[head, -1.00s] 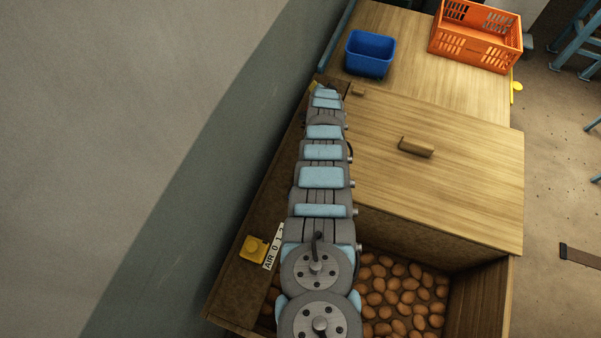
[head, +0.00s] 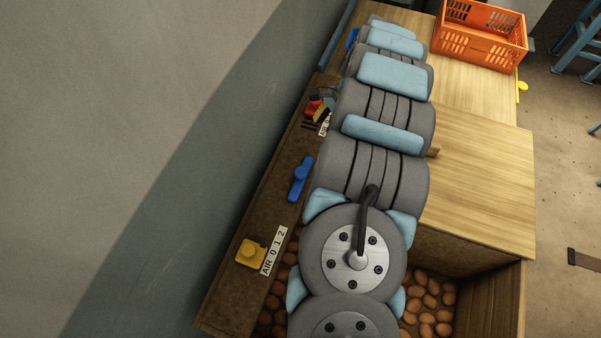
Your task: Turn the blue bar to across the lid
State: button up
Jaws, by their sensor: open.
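The blue bar (head: 301,178) sits on the brown ledge left of my arm. Its long side runs roughly along the ledge, slightly slanted. The pale wooden lid (head: 475,180) lies to the right, partly behind my arm. My gripper (head: 318,110) shows only in part, as small red, yellow and dark parts over the ledge beyond the bar. It is open and apart from the bar. My arm hides much of it.
A yellow knob (head: 251,253) with an AIR label stands on the ledge, nearer than the bar. Brown potato-like lumps (head: 428,300) fill the open bin at the bottom. An orange crate (head: 480,35) stands at the far right. A blue bin is mostly hidden by my arm.

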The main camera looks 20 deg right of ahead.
aim_at(301, 171)
jog(key=shift+g+y, duration=0.3)
jog(key=shift+y, duration=0.2)
jog(key=x, duration=0.5)
jog(key=s+a+x, duration=0.1)
jog(key=x, duration=0.5)
jog(key=a+r+x, duration=0.1)
jog(key=x, duration=0.4)
jog(key=shift+s+a+f, duration=0.1)
jog(key=shift+s+f, duration=0.25)
jog(key=shift+f, duration=0.05)
grip_shut()
